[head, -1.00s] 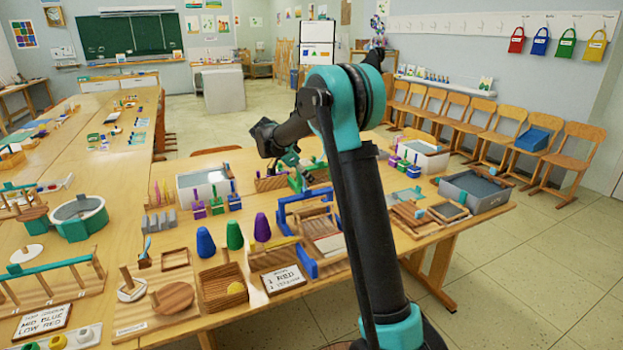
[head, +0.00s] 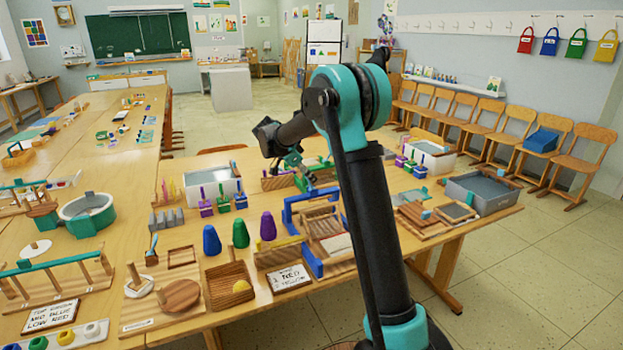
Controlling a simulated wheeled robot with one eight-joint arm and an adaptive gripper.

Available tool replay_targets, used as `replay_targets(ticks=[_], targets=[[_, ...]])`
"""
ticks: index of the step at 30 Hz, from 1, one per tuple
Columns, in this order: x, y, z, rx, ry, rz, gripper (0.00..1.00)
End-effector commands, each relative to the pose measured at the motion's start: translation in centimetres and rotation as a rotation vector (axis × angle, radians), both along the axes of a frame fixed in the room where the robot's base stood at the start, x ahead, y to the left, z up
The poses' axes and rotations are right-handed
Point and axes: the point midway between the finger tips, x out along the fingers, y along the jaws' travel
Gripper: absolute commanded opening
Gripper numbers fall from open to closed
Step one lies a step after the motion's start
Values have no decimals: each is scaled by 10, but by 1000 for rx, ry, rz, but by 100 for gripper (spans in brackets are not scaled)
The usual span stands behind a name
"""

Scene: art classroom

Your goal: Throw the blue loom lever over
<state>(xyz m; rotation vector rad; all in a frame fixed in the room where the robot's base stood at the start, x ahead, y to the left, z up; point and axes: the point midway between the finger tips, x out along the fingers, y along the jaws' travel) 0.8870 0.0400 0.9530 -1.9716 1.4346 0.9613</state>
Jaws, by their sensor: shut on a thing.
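The loom with the blue parts (head: 315,264) stands near the front edge of the table, with a wooden frame and blue bars. A blue bar along its upper back (head: 322,190) shows just below my gripper. My gripper (head: 298,172) reaches down behind this loom, at the far end of my arm. It is small and partly lost against the coloured pieces behind it. Its fingers are shut at about the blue lever, but the exact contact is too small to make out. My arm stands in front of the loom's right side and hides part of it.
Wooden trays and a grey bin (head: 482,194) lie to the right. Floor is free beyond the table's right edge.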

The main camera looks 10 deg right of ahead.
Motion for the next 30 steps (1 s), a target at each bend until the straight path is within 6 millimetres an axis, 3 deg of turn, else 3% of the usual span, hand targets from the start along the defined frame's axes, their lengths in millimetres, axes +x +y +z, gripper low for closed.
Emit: replay_targets(ticks=[20, 21, 28, 30], targets=[[0, 5, 0, 5, 1, 7, 0], [0, 5, 0, 5, 1, 7, 30], [0, 3, 0, 3, 0, 4, 58], [0, 2, 0, 2, 0, 3, 59]])
